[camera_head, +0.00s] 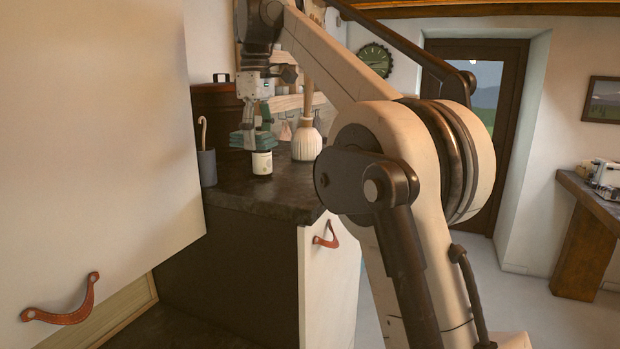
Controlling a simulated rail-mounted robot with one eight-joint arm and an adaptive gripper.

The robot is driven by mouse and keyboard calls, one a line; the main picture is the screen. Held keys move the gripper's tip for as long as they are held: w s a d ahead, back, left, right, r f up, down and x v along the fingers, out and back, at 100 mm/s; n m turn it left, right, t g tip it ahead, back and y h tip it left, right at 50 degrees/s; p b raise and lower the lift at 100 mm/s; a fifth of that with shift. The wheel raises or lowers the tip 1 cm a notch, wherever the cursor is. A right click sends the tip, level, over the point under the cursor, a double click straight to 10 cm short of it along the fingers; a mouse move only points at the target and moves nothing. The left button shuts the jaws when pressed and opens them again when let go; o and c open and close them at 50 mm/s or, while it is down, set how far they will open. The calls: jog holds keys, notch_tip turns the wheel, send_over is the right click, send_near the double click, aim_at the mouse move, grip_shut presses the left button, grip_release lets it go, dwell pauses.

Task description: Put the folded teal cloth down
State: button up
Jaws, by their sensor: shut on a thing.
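The folded teal cloth (263,141) is in the middle left of the head view, above the dark countertop (250,195). My gripper (250,134) points down and is shut on the cloth. A small white jar with a label (262,162) stands on the counter directly below the cloth in the picture. I cannot tell whether the cloth touches the jar or hangs in front of it or behind it. My gripper's fingers partly hide the cloth.
A grey holder (207,168) with a cane-like stick stands left of the jar. A ribbed white vase (306,141) stands to its right. A brown lidded pot (213,110) is behind. The counter's front has bare room. A cabinet front (100,150) with a leather pull fills the left.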

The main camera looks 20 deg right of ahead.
jog(key=p, duration=0.1)
send_over(305, 184)
notch_tip(305, 184, down, 7)
jog(key=shift+s, duration=0.1)
jog(key=shift+f+p, duration=0.55)
jog(key=shift+f, duration=1.45)
jog(key=shift+f, duration=0.3)
jog(key=o, duration=1.2)
jog(key=shift+d, duration=0.1)
notch_tip(305, 184, up, 13)
jog(key=shift+f+b, duration=0.2)
jog(key=shift+b, duration=0.2)
